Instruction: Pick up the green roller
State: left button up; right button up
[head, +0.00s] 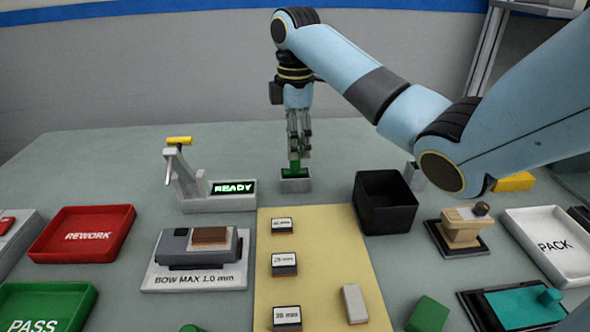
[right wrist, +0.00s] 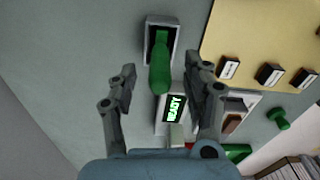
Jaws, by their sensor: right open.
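The green roller (head: 294,168) stands in a small grey holder (head: 296,185) at the back middle of the table. In the right wrist view the green roller (right wrist: 160,68) shows its rounded handle towards the camera, with its other end in the holder (right wrist: 150,38). My right gripper (head: 299,150) is right above the roller and points down. In the right wrist view my right gripper (right wrist: 161,75) is open, with one finger on each side of the roller and visible gaps between. My left gripper is not in view.
A tester with a READY display (head: 233,187) stands left of the holder. A black bin (head: 385,203) stands to the right. A yellow mat (head: 340,260) with labelled blocks lies in front. A red REWORK tray (head: 88,234) and a white PACK tray (head: 552,245) flank the table.

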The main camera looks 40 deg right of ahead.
aim_at(295, 163)
jog(key=shift+f, duration=1.2)
grip_shut()
jog(key=shift+r, duration=0.15)
